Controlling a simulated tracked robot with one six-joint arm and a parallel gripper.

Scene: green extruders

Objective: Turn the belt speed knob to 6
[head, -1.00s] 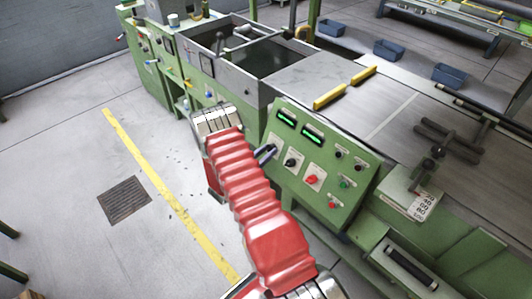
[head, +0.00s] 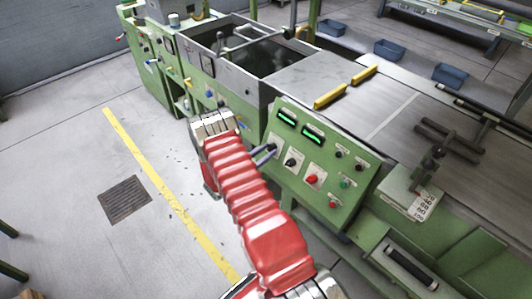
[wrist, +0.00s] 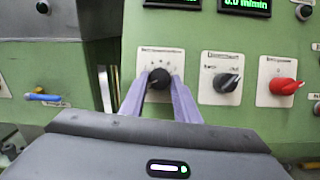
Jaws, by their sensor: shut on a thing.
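The green control panel (head: 325,160) faces me. In the wrist view a black knob (wrist: 159,77) sits on a white dial plate (wrist: 147,60) with a printed scale too small to read. My gripper (wrist: 160,84) is shut on this knob, one pale purple finger on each side. In the head view my gripper (head: 264,154) reaches the panel's left side, where the held knob is mostly hidden. The display above (wrist: 245,5) is cut off at the top and shows a green value in m/min; its first digit is unclear.
To the right of the held knob are another black knob (wrist: 227,83) and a red knob (wrist: 286,86). A green button (head: 345,183) is further right. A blue-handled part (wrist: 43,97) is at the left. The floor (head: 70,180) at the left is clear.

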